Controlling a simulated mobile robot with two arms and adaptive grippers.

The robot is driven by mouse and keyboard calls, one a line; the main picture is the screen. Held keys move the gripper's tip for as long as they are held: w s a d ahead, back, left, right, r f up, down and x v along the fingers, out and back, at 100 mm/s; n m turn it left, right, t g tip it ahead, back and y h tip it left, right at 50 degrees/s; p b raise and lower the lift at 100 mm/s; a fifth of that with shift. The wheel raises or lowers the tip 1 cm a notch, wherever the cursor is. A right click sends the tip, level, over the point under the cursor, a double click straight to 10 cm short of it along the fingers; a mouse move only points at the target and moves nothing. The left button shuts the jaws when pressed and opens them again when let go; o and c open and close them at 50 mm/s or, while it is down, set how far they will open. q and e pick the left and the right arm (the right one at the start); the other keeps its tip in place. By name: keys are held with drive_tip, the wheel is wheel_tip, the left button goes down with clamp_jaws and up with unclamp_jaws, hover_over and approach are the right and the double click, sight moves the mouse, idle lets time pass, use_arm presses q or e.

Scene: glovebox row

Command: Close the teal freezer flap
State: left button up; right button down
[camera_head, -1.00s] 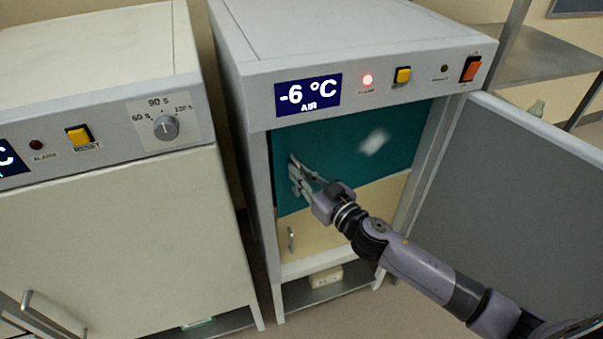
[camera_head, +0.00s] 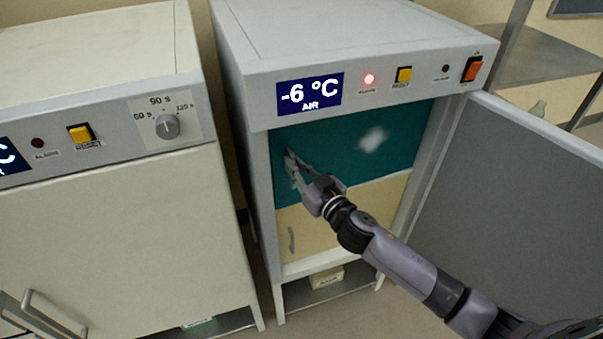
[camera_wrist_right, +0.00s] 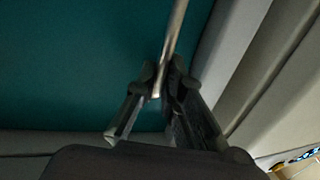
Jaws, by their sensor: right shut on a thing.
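The teal freezer flap (camera_head: 345,155) fills the upper part of the freezer opening, above a beige flap (camera_head: 345,215). It stands about upright, with a pale frost-like patch on its face. Whether it is fully flush is hard to tell. My right gripper (camera_head: 291,162) is at the left part of the teal flap. In the right wrist view, its fingers (camera_wrist_right: 160,82) are shut on a thin metal handle (camera_wrist_right: 174,40) in front of the teal face (camera_wrist_right: 80,65). In the head view the fingers hide most of this handle. My left gripper is not in view.
The freezer's outer door (camera_head: 515,220) stands open at the right, with my right arm passing in front of it. The freezer (camera_head: 255,110) shows -6 °C and a lit red lamp (camera_head: 369,79). A second cabinet (camera_head: 110,230) stands at the left, its door shut.

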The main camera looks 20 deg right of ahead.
drive_tip(key=shift+w+a+m+h, duration=0.15)
drive_tip(key=shift+w+m+h, duration=0.25)
drive_tip(key=shift+w, duration=0.85)
drive_tip(key=shift+r, duration=0.2)
drive_tip(key=c, duration=2.1)
unclamp_jaws()
drive_tip(key=o, duration=0.4)
drive_tip(key=shift+w+f, duration=0.2)
drive_tip(key=shift+w, duration=0.05)
drive_tip(key=shift+s, duration=0.1)
drive_tip(key=shift+s, duration=0.25)
drive_tip(key=v, duration=1.1)
drive_tip(key=shift+s, duration=0.35)
